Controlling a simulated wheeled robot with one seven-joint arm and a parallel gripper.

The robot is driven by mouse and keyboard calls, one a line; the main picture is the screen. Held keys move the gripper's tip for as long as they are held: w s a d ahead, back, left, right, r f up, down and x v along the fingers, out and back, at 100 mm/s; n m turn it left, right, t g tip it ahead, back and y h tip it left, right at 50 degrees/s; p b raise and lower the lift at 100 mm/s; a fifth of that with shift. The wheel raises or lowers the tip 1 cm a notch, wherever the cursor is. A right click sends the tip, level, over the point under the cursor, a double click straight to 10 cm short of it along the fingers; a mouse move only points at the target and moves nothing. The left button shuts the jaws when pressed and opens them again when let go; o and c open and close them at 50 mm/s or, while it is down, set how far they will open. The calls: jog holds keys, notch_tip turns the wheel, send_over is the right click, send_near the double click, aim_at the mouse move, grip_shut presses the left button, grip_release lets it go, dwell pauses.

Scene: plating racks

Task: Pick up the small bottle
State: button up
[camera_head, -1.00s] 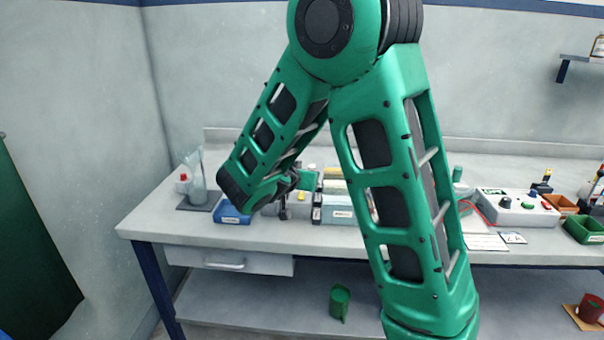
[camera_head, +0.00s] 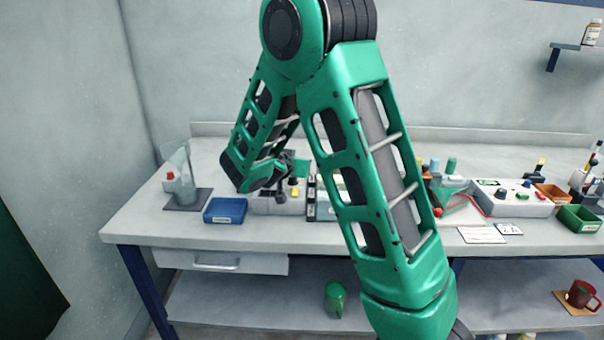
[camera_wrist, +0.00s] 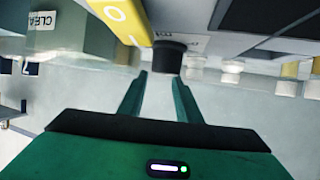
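A small bottle (camera_head: 592,33) with a pale label stands on the wall shelf at the upper right of the head view, far from my gripper. Small teal-topped containers (camera_head: 450,166) also stand on the bench right of my arm; I cannot tell which bottle is meant. My gripper (camera_head: 281,192) is over the left half of the bench, partly hidden by my arm. In the wrist view my gripper (camera_wrist: 160,88) has its two green fingers apart, with nothing clearly held between them. A dark round knob or cap (camera_wrist: 170,58) shows just beyond the fingertips.
A blue tray (camera_head: 225,221), a clear beaker (camera_head: 180,175) and a grey box (camera_head: 270,205) stand left on the bench. A control box (camera_head: 510,203) and a green bin (camera_head: 578,227) stand right. A yellow panel (camera_wrist: 120,15) is close above the fingers.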

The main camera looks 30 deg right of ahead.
jog(key=x, duration=0.4)
grip_shut()
jog(key=shift+r, duration=0.15)
